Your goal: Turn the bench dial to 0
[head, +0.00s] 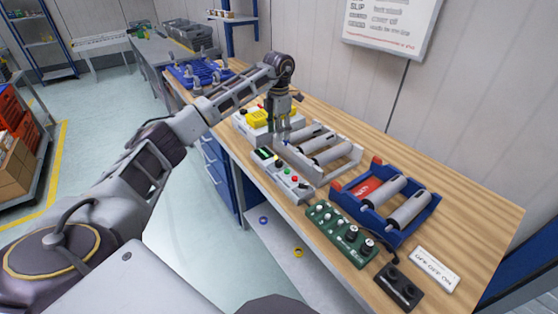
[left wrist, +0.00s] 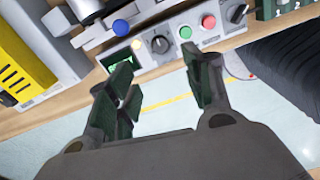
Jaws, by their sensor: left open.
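A pale control panel (head: 285,178) lies along the front of the wooden bench. I cannot read the dial's scale or setting. My left gripper (head: 283,129) is above the bench, by the panel's far end. In the left wrist view its open fingers (left wrist: 158,62) are spread on either side of the dial's direction, with nothing between them. My right gripper is not in view.
A yellow-and-white device (head: 258,118) stands beside my left gripper. Grey rollers in a pale frame (head: 350,166) stand behind the panel, and a blue roller stand (head: 362,205) is to the right. A green knob box (head: 341,233) and black box (head: 398,289) lie nearer.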

